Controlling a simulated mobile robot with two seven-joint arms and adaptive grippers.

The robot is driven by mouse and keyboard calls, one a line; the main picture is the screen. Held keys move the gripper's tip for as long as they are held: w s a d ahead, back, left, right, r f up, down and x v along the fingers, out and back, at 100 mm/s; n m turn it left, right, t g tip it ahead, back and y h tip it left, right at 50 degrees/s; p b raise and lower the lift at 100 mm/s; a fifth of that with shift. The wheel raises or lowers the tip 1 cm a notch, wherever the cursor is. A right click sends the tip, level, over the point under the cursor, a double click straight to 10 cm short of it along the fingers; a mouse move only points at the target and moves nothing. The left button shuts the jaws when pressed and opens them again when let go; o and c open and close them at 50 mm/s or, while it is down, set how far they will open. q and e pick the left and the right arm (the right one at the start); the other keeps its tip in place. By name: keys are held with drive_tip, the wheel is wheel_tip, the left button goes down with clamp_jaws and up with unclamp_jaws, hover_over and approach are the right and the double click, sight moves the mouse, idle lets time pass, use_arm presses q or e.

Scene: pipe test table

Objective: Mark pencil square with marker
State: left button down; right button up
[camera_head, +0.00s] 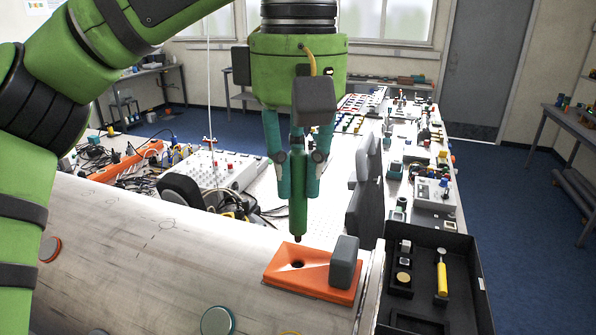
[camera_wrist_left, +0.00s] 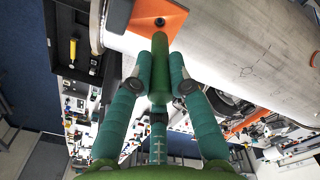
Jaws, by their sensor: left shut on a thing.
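My left gripper (camera_head: 298,165) points down and is shut on a dark green marker (camera_head: 298,205). The marker is upright, its dark tip down, above the orange block near the hole (camera_head: 297,264). The wrist view also shows the marker (camera_wrist_left: 160,70) between the fingers (camera_wrist_left: 160,85). The large pale pipe (camera_head: 120,270) lies across the front. Faint pencil marks (camera_head: 167,225) show on its top left of the gripper, and a small mark (camera_wrist_left: 247,71) shows in the wrist view. I cannot tell which is the square. My right gripper is not in view.
The orange block (camera_head: 282,272) with a hole sits on the pipe's right end beside a grey block (camera_head: 344,262). A black tray (camera_head: 462,318) with a yellow-handled tool (camera_head: 442,275) stands right of the pipe. Cluttered benches lie behind. The pipe top left of the block is mostly clear.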

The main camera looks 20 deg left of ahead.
use_arm(q)
drive_tip(key=shift+r, duration=1.2)
